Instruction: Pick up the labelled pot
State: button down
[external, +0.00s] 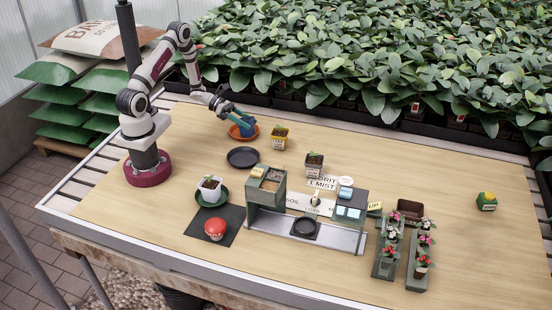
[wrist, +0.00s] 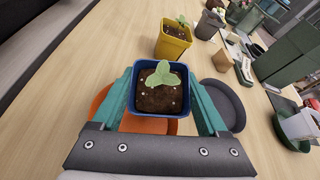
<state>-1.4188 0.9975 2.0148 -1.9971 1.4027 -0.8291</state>
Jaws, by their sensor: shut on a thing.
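My gripper (external: 236,115) is shut on a blue pot (external: 248,119) at or just above an orange saucer (external: 242,132). I cannot tell whether the pot touches the saucer. In the wrist view my gripper (wrist: 160,84) has a finger on each side of the blue pot (wrist: 157,116), which holds dark soil and a small seedling. No label shows on it. A yellow pot (external: 279,144) with a pale label and a seedling stands to its right; it also shows in the wrist view (wrist: 172,47). A grey pot (external: 314,170) with a pale label stands farther right.
A dark saucer (external: 242,157) lies empty nearby. A white pot (external: 208,194) stands on a green saucer. A grey-green station (external: 266,196) and flower trays (external: 417,265) stand farther right. Dense leafy plants (external: 380,60) line the back; the table's right side is mostly clear.

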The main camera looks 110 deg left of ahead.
aim_at(245, 117)
jog(key=shift+r, duration=0.45)
notch_tip(245, 117, up, 3)
jog(key=shift+f, duration=0.1)
jog(key=w+d+r+m+g, duration=0.2)
jog(key=w+d+r, duration=0.2)
jog(key=d+r, duration=0.45)
jog(key=shift+g+y, duration=0.5)
jog(key=s+a+f, duration=0.1)
jog(key=a+f, duration=0.2)
jog(key=s+a+f, duration=0.2)
jog(key=a, duration=0.1)
jog(key=s+a+f, duration=0.2)
jog(key=a+f, duration=0.1)
jog(key=shift+f, duration=0.3)
jog(key=shift+s+a+f, duration=0.1)
jog(key=shift+a+f, duration=0.05)
jog(key=shift+f, duration=0.95)
jog(key=shift+s+a+f, duration=0.1)
jog(key=shift+a+f, duration=0.05)
jog(key=shift+f, duration=0.9)
jog(key=shift+f, duration=0.1)
grip_release()
